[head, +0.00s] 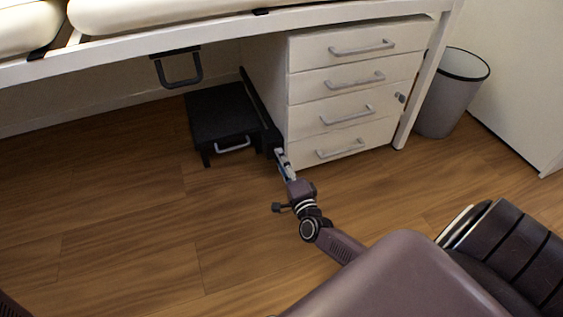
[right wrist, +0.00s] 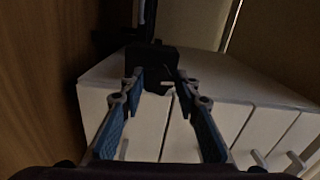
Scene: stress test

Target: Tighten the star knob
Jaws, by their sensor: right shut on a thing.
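My right gripper (head: 281,159) reaches under the bench to the front end of a black upright bar beside the drawer unit. In the right wrist view the fingertips (right wrist: 160,77) close on the sides of a dark blocky part (right wrist: 152,58), which I take to be the star knob. Its star shape cannot be made out, as it is dark and partly hidden by the fingers. In the head view the knob (head: 275,153) is a tiny black spot at the fingertips. My left gripper is not in view.
A white drawer unit (head: 345,97) with grey handles stands right of the gripper. A low black step (head: 222,110) with a grey handle is to its left. A black bracket (head: 180,70) hangs under the bench frame. A grey bin (head: 450,95) stands far right. Wooden floor is clear in front.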

